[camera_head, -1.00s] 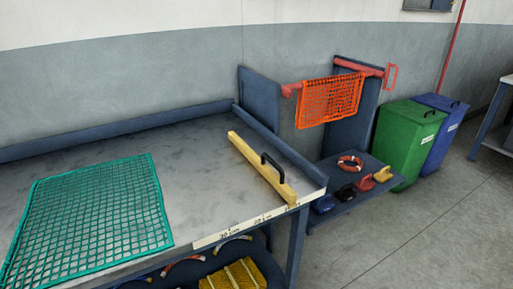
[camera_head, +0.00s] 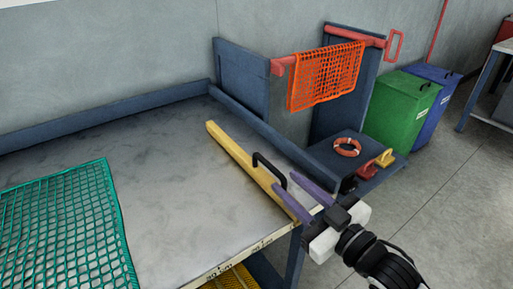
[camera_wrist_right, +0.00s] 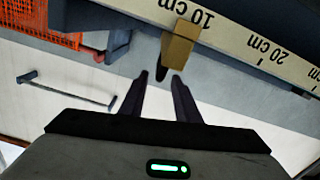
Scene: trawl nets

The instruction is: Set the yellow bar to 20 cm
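The yellow bar (camera_head: 235,152) lies across the grey table near its right side, with a black handle (camera_head: 270,168) on top. In the right wrist view the bar's end (camera_wrist_right: 179,46) sticks out at the table edge, close to the "10 cm" mark. The marked scale (camera_wrist_right: 235,38) also shows "20 cm" farther along; it runs along the table's front edge (camera_head: 245,262) in the head view. My left gripper is not in view.
A green net (camera_head: 62,225) lies on the table's left. The table has a raised blue rim (camera_head: 270,132). An orange net (camera_head: 325,75) hangs on a red rail beyond. Green (camera_head: 402,112) and blue (camera_head: 437,105) bins stand to the right. The table between net and bar is clear.

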